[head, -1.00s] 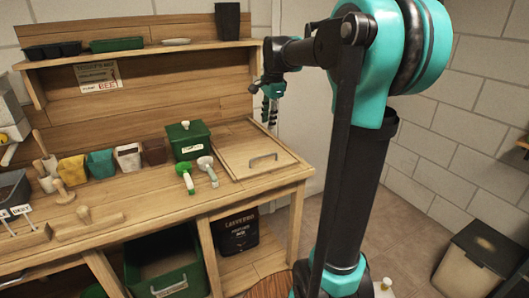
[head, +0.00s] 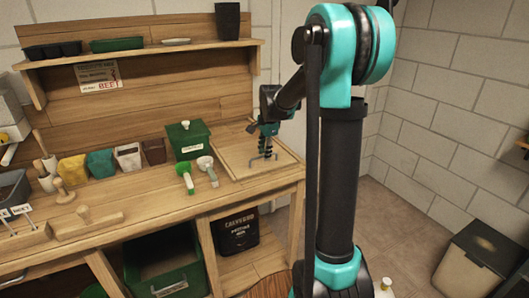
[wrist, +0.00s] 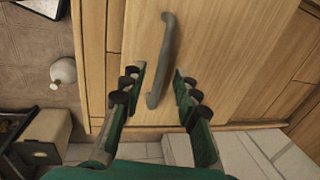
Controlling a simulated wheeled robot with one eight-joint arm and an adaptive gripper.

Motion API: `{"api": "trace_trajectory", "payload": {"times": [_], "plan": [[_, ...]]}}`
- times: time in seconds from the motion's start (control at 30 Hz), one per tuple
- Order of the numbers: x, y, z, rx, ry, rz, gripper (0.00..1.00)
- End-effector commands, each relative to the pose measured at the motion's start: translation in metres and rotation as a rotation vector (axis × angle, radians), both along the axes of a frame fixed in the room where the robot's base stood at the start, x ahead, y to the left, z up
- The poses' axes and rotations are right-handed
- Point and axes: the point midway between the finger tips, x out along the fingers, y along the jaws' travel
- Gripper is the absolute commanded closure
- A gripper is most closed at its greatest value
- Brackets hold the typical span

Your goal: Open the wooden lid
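The wooden lid (head: 236,158) lies flat and closed in the bench top at its right end. Its grey bar handle (wrist: 162,60) runs between the fingertips in the wrist view; in the head view the handle (head: 262,156) shows just under my gripper. My gripper (head: 266,148) points down over the lid. In the wrist view my gripper (wrist: 160,85) is open, with one finger on each side of the handle and a gap to both. How far the fingertips are above the lid I cannot tell exactly.
A green box (head: 189,139) with a lid stands left of the wooden lid. Several small pots line the bench further left.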

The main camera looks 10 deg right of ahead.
Motion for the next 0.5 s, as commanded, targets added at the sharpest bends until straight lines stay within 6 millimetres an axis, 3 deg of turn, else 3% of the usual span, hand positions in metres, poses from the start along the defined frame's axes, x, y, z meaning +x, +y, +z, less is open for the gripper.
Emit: {"api": "trace_trajectory", "payload": {"times": [0.23, 0.5], "plan": [[0.0, 0.0001, -0.0005, 0.0, 0.0, 0.0, 0.69], [0.0, 0.0, -0.0003, 0.0, 0.0, 0.0, 1.0]]}}
